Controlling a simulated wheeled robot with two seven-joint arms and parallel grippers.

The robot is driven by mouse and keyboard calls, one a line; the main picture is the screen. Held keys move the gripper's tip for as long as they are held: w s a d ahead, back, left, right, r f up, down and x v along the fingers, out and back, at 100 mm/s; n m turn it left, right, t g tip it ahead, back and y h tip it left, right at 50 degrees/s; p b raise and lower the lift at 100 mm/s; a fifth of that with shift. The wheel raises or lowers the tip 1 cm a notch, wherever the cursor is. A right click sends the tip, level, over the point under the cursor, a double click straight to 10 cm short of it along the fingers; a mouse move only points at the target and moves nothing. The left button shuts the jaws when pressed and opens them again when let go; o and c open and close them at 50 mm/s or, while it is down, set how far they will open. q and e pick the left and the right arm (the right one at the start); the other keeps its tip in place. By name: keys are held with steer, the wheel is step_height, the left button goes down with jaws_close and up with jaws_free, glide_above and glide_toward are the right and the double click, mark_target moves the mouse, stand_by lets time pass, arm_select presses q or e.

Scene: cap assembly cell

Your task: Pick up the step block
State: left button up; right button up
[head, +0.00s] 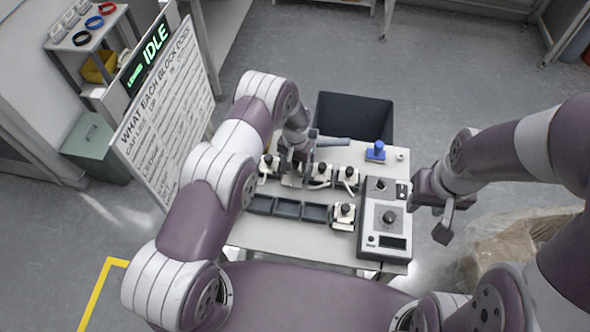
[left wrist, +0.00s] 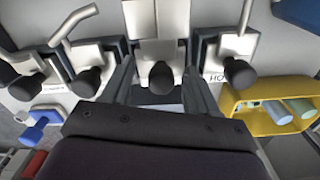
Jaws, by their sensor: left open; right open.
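Several white blocks with black knobs stand in a row on the table. My left gripper (head: 296,152) is over one of them, a block (head: 291,180) in the left half of the row. In the left wrist view, my left gripper (left wrist: 160,88) is open, with one finger on each side of a block with a black knob (left wrist: 161,78) and a pale upright part. Its label is hidden, so I cannot confirm that it is the step block. My right gripper (head: 440,212) is open and empty, beside the control box at the right.
Neighbouring blocks stand close on both sides: one with a bent rod (left wrist: 83,75), one labelled "HO" (left wrist: 238,70). Dark trays (head: 288,209) lie in front; another block (head: 344,213) stands at their right end. A control box (head: 370,225) and blue-knobbed piece (head: 376,150) are right.

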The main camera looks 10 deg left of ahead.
arm_select(q)
steer(key=shift+a, duration=0.1)
steer(key=c, duration=0.9)
steer(key=shift+c, duration=0.6)
step_height(320, 180, up, 9)
steer(key=b, duration=0.3)
steer(key=shift+a+r, duration=0.1)
steer(key=shift+r, duration=0.1)
jaws_close()
steer(key=shift+r, duration=0.35)
